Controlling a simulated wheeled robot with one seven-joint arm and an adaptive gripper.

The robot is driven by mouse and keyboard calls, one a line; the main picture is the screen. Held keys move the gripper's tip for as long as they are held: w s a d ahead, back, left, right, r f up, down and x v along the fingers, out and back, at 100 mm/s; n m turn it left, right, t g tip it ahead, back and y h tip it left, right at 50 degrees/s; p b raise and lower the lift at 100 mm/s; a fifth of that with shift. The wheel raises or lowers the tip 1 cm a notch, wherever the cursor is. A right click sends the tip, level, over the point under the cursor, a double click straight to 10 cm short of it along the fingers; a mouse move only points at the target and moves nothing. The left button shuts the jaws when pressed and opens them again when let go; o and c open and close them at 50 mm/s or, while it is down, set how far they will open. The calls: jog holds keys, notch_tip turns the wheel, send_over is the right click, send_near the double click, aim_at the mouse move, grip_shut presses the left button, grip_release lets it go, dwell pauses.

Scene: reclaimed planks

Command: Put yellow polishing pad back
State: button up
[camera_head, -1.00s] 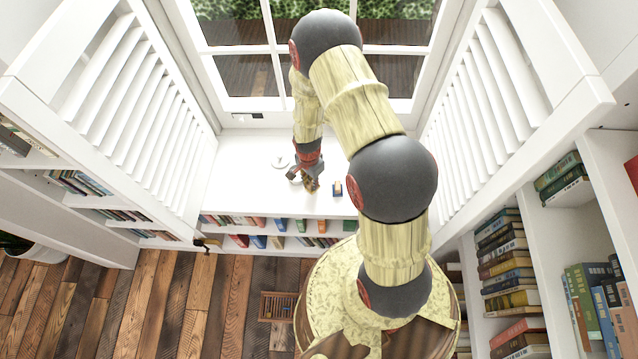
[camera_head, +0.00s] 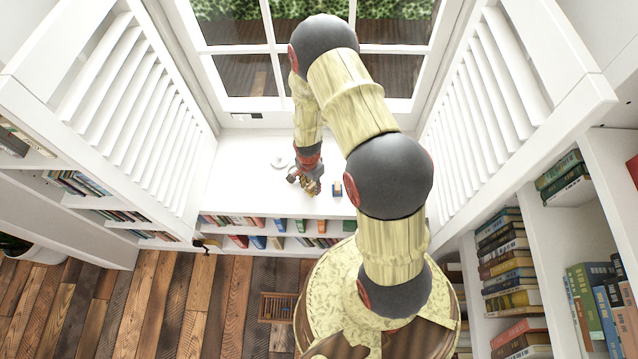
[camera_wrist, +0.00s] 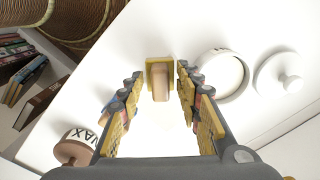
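The yellow polishing pad (camera_wrist: 151,64), with a tan block on it, shows at the top middle of the wrist view, on the white surface. My gripper (camera_wrist: 160,77) is open there, with its fingers on either side of the pad and a small gap on each side. In the head view my gripper (camera_head: 306,187) is low over the white window ledge (camera_head: 240,190). The pad cannot be made out clearly there.
A white round dish (camera_wrist: 240,75) and a white knobbed lid (camera_wrist: 283,76) lie to the right. A round WAX container (camera_wrist: 73,148) is at lower left. Slatted white panels (camera_head: 120,100) flank the ledge.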

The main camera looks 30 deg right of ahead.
jog(key=shift+r, duration=0.1)
notch_tip(320, 180, up, 12)
jog(key=p, duration=0.2)
notch_tip(320, 180, up, 11)
jog(key=n+t, duration=0.1)
jog(key=n, duration=0.1)
send_over(312, 185)
jog(key=w+a, duration=0.2)
notch_tip(312, 185, up, 14)
jog(key=s+a+n+t, duration=0.2)
jog(key=a+n, duration=0.1)
jog(key=n, duration=0.2)
jog(key=s+a+r+n+t, duration=0.2)
jog(key=s+r+n, duration=0.6)
jog(key=s+r, duration=0.7)
notch_tip(312, 185, up, 2)
jog(key=shift+a+r+n+t, duration=0.1)
jog(key=shift+a+n+t, duration=0.3)
